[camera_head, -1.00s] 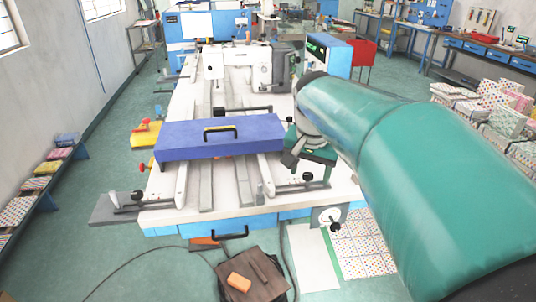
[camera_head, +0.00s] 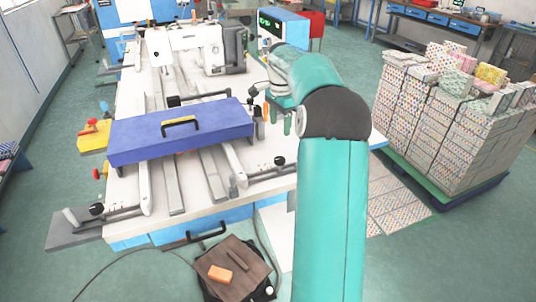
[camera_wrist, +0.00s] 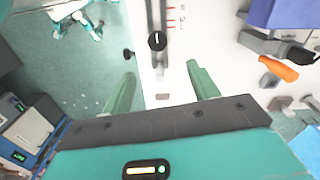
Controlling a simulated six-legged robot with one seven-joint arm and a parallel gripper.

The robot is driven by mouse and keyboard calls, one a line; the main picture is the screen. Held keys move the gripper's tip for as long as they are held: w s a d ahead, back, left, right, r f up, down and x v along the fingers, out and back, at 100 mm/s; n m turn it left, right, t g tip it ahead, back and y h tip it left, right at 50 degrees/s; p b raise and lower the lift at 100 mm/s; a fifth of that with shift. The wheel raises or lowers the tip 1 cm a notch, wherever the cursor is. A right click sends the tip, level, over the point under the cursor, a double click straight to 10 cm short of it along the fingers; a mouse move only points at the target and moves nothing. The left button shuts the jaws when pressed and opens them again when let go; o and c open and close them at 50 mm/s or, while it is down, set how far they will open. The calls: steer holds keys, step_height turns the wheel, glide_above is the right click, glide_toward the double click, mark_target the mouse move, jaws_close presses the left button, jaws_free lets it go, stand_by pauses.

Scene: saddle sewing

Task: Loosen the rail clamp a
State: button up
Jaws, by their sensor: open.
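My gripper (camera_wrist: 161,84) is open, its two green fingers apart with nothing between them. In the wrist view a round black knob (camera_wrist: 157,41) with a white mark stands on the white table beside a slot and a red-marked scale. It lies just beyond the fingertips, roughly in line with the gap. In the head view my gripper (camera_head: 283,118) is right of the blue case, partly hidden by my arm. Black clamp knobs show on the rails at front left (camera_head: 97,209), front right (camera_head: 280,160) and back left (camera_head: 173,101). No label shows which is rail clamp a.
The blue case (camera_head: 150,140) with a black handle lies across the rails. A white sewing machine (camera_head: 185,45) stands behind it. An orange-handled tool (camera_wrist: 278,68) lies right in the wrist view. Stacked patterned boxes (camera_head: 440,125) stand to the right, with floor between.

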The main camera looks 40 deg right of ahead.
mark_target(280, 158)
steer(key=f, duration=1.2)
steer(key=shift+s, duration=0.4)
steer(key=shift+s+f, duration=0.1)
steer(key=shift+f, duration=0.2)
steer(key=shift+w+f, duration=0.25)
steer(key=shift+f, duration=0.25)
steer(key=shift+s, duration=0.15)
steer(key=shift+c, duration=0.7)
steer(key=c, duration=0.9)
